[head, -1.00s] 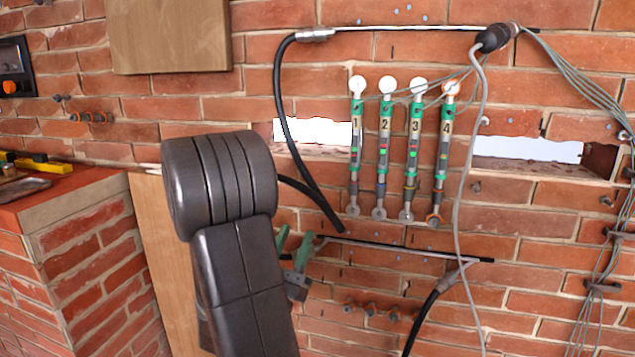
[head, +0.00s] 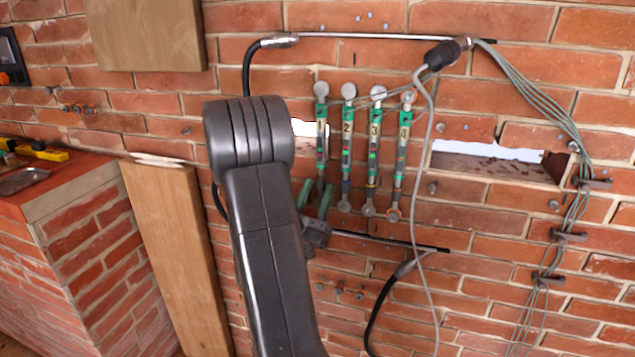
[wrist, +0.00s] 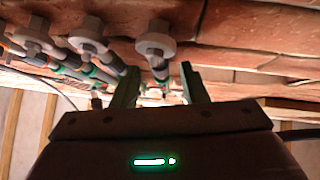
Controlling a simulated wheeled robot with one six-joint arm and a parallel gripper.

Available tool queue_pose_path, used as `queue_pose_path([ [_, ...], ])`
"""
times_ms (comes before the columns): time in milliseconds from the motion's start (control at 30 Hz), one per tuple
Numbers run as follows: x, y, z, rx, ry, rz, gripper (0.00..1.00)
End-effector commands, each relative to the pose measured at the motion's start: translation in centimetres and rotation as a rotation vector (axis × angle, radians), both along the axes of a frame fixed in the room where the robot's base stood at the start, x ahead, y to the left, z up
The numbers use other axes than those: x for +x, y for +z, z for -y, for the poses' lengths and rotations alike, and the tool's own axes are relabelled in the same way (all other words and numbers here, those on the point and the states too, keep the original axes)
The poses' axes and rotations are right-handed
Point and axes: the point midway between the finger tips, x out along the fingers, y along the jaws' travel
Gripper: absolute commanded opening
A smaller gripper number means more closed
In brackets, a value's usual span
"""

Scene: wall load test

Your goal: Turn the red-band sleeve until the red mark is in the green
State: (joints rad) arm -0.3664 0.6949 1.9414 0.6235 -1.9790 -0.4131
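My gripper (head: 316,198) is open at the lower end of rod 1. In the wrist view a rod with a grey end nut (wrist: 155,42) runs between my gripper's green fingers (wrist: 160,85), with gaps visible.
Grey cables (head: 535,85) run from a black connector (head: 441,55) past the rods. A black hose (head: 388,300) and a thin bar (head: 380,240) lie below. Wall slots (head: 495,160) open beside the rods. A brick ledge (head: 85,185) and wooden board (head: 180,255) stand left.

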Motion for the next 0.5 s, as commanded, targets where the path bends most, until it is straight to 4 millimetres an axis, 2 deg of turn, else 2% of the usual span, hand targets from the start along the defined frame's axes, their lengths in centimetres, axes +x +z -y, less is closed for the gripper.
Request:
queue_pose_path([
  [367, 0.46, 0.47, 0.23, 0.000, 0.001, -0.001, 0.40],
  [467, 0.45, 0.47, 0.23, -0.001, 0.001, 0.000, 0.24],
  [500, 0.45, 0.47, 0.23, -0.001, 0.001, 0.000, 0.16],
])
